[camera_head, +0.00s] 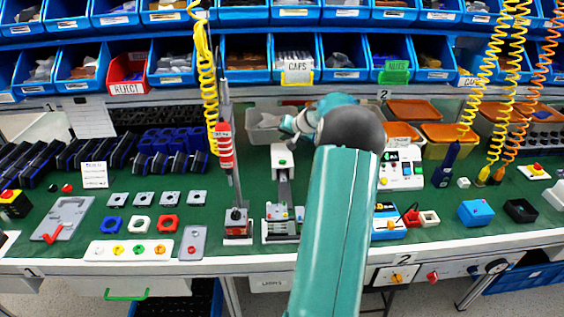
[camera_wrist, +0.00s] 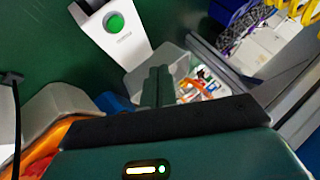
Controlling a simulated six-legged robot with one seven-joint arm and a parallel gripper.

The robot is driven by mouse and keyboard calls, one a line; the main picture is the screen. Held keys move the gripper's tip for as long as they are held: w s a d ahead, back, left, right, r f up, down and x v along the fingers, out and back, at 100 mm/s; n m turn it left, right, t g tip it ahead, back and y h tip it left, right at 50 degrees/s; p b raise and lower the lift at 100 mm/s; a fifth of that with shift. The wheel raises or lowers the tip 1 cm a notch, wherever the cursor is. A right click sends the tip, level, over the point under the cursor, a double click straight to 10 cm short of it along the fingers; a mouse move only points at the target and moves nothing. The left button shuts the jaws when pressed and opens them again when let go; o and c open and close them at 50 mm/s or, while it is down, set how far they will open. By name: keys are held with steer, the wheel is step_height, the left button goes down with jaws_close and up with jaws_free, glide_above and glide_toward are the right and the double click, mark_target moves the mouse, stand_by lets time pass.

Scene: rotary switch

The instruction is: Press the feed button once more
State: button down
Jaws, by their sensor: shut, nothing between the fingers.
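A white device (camera_head: 289,148) with a round green button (camera_head: 282,162) on its top stands near the middle of the bench. In the wrist view the green button (camera_wrist: 115,23) sits on the white housing (camera_wrist: 128,48) at the upper left, with small print too blurred to read. I take this to be the feed button. My gripper (camera_head: 286,127) is above and behind the device, partly hidden by my own arm. In the wrist view my gripper's fingers (camera_wrist: 158,80) are together and empty. They are apart from the button, to its lower right in the picture.
A clear bin (camera_wrist: 150,68) with loose parts is beyond my fingertips. A red-and-white tool (camera_head: 226,148) hangs on a yellow coiled cord left of the device. Blue part bins (camera_head: 246,70) line the back.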

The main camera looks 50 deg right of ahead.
mark_target(285, 163)
steer(key=shift+f, duration=3.95)
steer(key=shift+f, duration=0.4)
steer(key=shift+f, duration=0.45)
steer(key=shift+r, duration=0.85)
steer(key=shift+r, duration=0.1)
steer(key=shift+r, duration=2.45)
